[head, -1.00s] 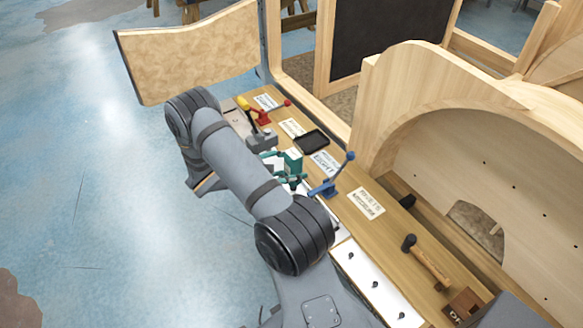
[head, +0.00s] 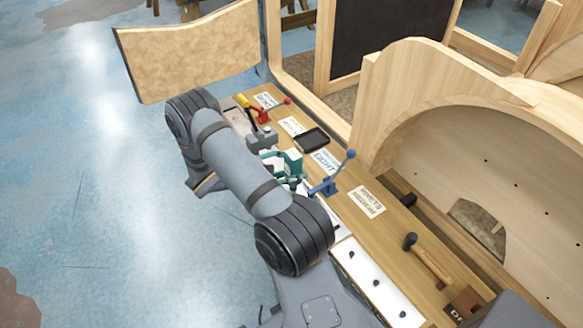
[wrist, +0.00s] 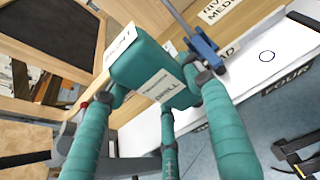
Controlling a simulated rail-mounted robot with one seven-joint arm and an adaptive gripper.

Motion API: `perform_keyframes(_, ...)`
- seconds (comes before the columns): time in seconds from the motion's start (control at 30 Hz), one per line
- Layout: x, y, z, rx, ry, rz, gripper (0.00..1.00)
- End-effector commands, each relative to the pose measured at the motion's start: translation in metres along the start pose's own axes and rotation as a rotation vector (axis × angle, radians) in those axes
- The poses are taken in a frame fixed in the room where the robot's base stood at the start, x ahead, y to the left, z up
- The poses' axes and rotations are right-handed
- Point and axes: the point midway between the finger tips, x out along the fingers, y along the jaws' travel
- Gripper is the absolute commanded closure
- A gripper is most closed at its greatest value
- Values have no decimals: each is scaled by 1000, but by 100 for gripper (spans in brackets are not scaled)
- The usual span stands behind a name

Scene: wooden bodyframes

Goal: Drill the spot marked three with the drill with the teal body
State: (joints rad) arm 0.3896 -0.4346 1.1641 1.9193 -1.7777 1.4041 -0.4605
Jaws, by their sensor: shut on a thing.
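The teal drill (head: 292,162) is above the bench's front edge, left of a blue lever tool in the head view. In the wrist view the drill's teal body (wrist: 150,62) fills the middle and bears a white label reading DRILL. My gripper (wrist: 160,100) has teal-wrapped fingers around the body and is shut on it. The white panel (wrist: 250,65) shows a black circle and a label reading FOUR at the right of the wrist view. I cannot make out a spot marked three. The drill's tip is hidden.
On the wooden bench are the blue lever tool (head: 328,184), a black tray (head: 312,139), a red tool (head: 262,115) and a mallet (head: 428,260). The curved wooden frame (head: 480,130) rises behind the bench. Blue floor (head: 120,230) is clear at the left.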

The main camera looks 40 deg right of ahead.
Motion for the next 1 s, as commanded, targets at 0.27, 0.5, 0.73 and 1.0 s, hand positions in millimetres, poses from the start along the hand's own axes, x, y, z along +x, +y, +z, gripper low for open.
perform_keyframes(0.27, 0, 0, 0, 2, -1, 0, 100)
perform_keyframes(0.5, -1, 0, 2, 2, -2, 0, 100)
perform_keyframes(0.73, -4, 0, 9, 2, -2, -1, 100)
perform_keyframes(1.0, -7, 0, 17, 2, -2, -1, 100)
